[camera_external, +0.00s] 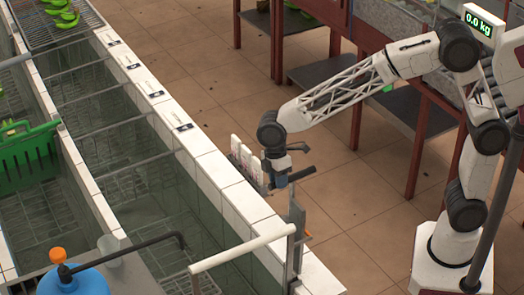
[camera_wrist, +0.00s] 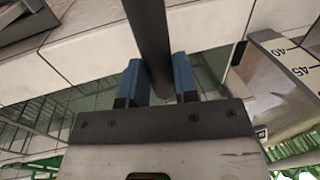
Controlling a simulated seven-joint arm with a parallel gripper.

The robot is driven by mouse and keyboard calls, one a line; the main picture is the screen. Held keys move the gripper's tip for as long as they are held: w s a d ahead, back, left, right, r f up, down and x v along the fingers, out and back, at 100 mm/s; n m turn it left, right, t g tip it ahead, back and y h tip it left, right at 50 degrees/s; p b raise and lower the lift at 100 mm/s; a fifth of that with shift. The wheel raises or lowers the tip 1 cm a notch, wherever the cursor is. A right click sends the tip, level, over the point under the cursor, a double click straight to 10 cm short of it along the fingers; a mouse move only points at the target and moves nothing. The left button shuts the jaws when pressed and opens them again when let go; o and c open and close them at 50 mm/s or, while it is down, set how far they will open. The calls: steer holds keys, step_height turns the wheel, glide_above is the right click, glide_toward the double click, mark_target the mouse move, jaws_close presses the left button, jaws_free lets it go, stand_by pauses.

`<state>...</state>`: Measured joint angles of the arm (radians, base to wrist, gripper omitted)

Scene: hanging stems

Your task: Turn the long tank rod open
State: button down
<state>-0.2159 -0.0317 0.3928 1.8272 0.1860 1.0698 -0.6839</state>
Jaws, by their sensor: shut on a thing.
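The rest of the rod is hidden by the gripper or hard to make out.
White-tiled tank walls (camera_external: 215,168) run along the left. A pale pipe (camera_external: 240,249) and a grey upright post (camera_external: 297,225) stand close in front of my gripper. White labelled tags (camera_external: 245,157) stand just behind it. A blue container (camera_external: 72,282) is at lower left.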

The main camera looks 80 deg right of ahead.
steer(key=c, duration=0.9)
jaws_free()
steer(key=shift+r, duration=0.1)
step_height(320, 180, up, 8)
steer(key=w+d, duration=0.1)
steer(key=shift+f, duration=0.25)
steer(key=s+d+r+m+t, duration=0.1)
steer(key=s+d+m, duration=0.1)
steer(key=s+d, duration=0.35)
steer(key=s+d+r+m+t, duration=0.1)
steer(key=s+d+r, duration=0.1)
steer(key=s, duration=0.6)
steer(key=s+d+r+m, duration=0.1)
steer(key=s+d+m, duration=0.1)
steer(key=s+d, duration=0.35)
steer(key=s+d+f+m+t, duration=0.1)
steer(key=s+f+m, duration=0.1)
steer(key=s, duration=0.6)
steer(key=s+d+f+m+t+h, duration=0.1)
steer(key=s+d+f+m, duration=0.1)
steer(key=s, duration=0.7)
steer(key=shift+s+d+f+h, duration=0.15)
steer(key=shift+s+d+h, duration=0.15)
